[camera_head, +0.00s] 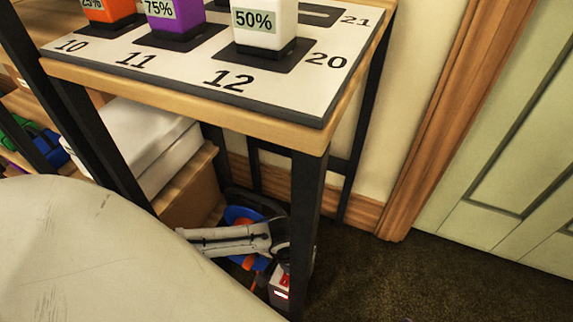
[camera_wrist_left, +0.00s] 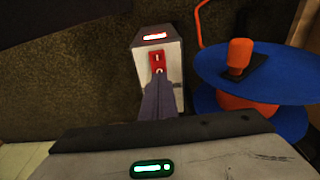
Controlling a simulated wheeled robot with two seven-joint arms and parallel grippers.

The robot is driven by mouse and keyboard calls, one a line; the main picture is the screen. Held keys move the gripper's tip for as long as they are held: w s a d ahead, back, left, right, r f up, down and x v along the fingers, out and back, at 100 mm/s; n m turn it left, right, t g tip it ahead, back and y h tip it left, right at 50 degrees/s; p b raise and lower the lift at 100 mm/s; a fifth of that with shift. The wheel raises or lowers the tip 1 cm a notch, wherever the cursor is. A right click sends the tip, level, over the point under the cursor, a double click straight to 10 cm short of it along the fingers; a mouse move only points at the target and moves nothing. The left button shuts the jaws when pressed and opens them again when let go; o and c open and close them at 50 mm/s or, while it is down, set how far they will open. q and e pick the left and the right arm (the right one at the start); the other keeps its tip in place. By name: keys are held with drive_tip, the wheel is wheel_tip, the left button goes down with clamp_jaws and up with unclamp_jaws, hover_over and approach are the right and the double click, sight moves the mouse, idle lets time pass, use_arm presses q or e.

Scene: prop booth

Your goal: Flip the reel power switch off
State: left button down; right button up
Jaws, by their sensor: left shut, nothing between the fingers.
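The reel power box is a pale grey block with a red rocker switch (camera_wrist_left: 158,58) on its front and a lit strip above it in the left wrist view. In the head view the box (camera_head: 281,292) is partly hidden behind the table leg and my gripper. My left gripper (camera_wrist_left: 158,76) is shut and empty, its fingertips at the lower edge of the switch; I cannot tell if they touch it. It also shows low in the head view (camera_head: 284,250). The blue reel (camera_wrist_left: 215,70) with an orange knob stands right of the box. My right gripper is not in view.
A wooden table (camera_head: 313,138) with dark legs rises over the reel area, bearing a numbered board (camera_head: 180,78) with orange, purple and white blocks. A white case (camera_head: 130,140) lies on the shelf below. Dark carpet (camera_head: 420,285) is clear at right, before a green door (camera_head: 520,150).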

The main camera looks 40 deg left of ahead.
use_arm(q)
drive_tip(key=shift+f, duration=0.55)
idle(0.5)
